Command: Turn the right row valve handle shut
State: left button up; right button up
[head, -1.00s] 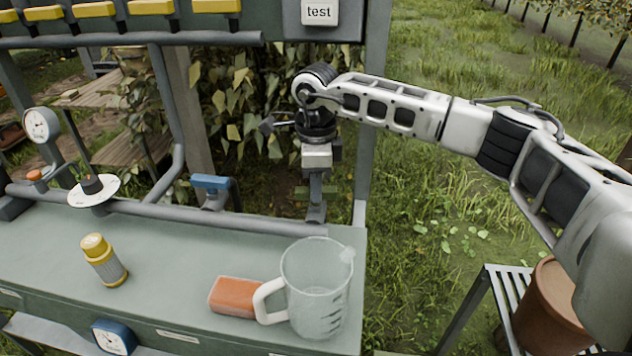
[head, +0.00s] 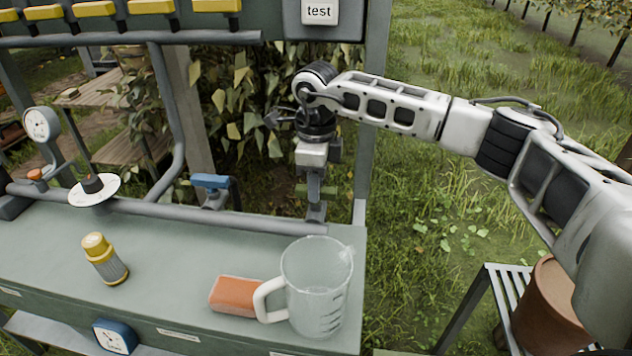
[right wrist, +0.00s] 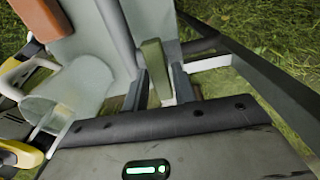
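The right row valve has a green handle (head: 301,191) on a grey pipe at the bench's back right corner. In the head view the handle is partly hidden behind my right gripper (head: 316,185), which reaches down over it. In the right wrist view the green handle (right wrist: 154,65) stands between the two fingers of my right gripper (right wrist: 160,88). The fingers lie close on both sides of it, shut on it. A blue valve handle (head: 210,182) sits farther left on the same pipe run. My left gripper is out of view.
A clear measuring jug (head: 318,290) and an orange block (head: 236,296) stand on the green bench (head: 180,250) in front of the valve. A yellow-capped bottle (head: 104,259) is farther left. A grey post (head: 372,110) rises just right of my gripper.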

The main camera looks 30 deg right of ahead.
jog(key=shift+o, duration=0.9)
notch_tip(320, 180, up, 16)
